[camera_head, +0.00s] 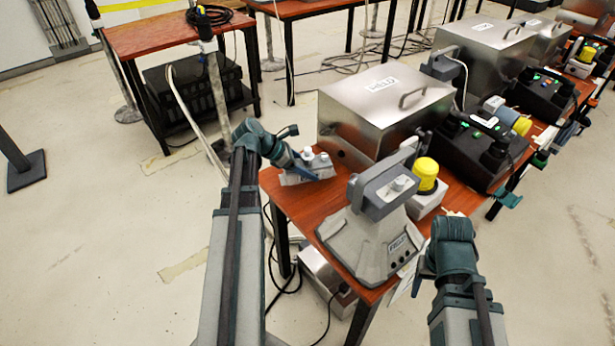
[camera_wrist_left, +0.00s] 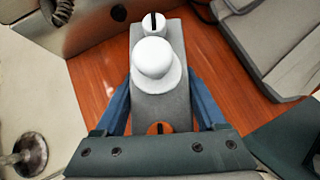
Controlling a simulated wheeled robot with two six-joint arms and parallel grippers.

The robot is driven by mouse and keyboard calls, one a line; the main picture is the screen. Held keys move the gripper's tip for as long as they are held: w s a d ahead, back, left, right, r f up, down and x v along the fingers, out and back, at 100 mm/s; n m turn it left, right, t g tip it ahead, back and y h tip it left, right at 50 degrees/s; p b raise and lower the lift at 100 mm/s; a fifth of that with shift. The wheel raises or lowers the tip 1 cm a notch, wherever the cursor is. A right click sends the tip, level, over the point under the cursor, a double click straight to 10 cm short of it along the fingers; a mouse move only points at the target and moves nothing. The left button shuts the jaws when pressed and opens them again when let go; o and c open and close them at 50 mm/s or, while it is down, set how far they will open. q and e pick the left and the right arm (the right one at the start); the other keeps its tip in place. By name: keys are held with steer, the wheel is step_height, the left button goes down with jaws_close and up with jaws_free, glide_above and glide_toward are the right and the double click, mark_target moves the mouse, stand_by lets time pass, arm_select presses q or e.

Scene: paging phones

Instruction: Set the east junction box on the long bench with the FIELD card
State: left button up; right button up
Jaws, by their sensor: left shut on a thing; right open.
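My left gripper (camera_head: 306,166) is shut on a small grey box with white knobs (camera_head: 318,168) at the left edge of the long bench (camera_head: 310,204). In the left wrist view the blue fingers are on either side of this grey box (camera_wrist_left: 165,103), with two white knobs and an orange slotted part on top. I cannot read which junction box it is, nor tell whether it touches the wood. A white label (camera_head: 383,85) on the metal case seems to read FIELD. My right gripper (camera_head: 425,272) is open beside the bench's near right corner, its fingers partly hidden.
A grey desk phone (camera_head: 372,240) stands at the bench's near end, with a yellow-capped device (camera_head: 427,176) beside it. The metal case (camera_head: 375,112) stands behind the grey box. Black consoles (camera_head: 480,150) line the right. A smaller table (camera_head: 165,34) stands back left.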

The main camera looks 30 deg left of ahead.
mark_target(283, 179)
arm_select(q)
steer(key=shift+f+b, duration=1.65)
steer(key=shift+f, duration=0.1)
steer(key=shift+f, duration=0.2)
steer(key=o, duration=1.5)
steer(key=shift+o, duration=0.2)
steer(key=shift+r, duration=0.1)
steer(key=shift+r, duration=0.2)
steer(key=p+v, duration=0.8)
steer(key=v, duration=0.3)
steer(key=shift+s+a+r, duration=0.25)
steer(key=shift+s+r, duration=0.05)
